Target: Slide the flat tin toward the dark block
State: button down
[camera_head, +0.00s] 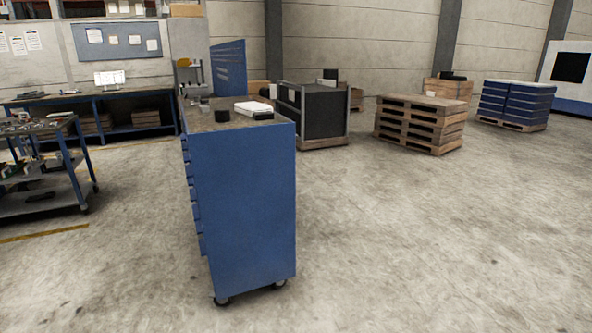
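A blue tool cabinet on wheels (245,205) stands in the middle of the view, with several small things on its top. A small dark block (222,115) sits near the middle of that top. To its right lies a flat white thing (251,106), which may be the flat tin, with a low dark thing (263,116) at its front right. The white thing and the dark block look apart. They are too small here to make out more. My gripper is not in view.
A metal stand (195,72) and blue perforated panel (229,66) rise behind the cabinet. A blue-framed cart (45,200) stands at left, a workbench (100,94) behind it. Stacked pallets (420,122) stand at right. The floor in front and right is clear.

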aim_at(247, 109)
jog(key=i, duration=2.1)
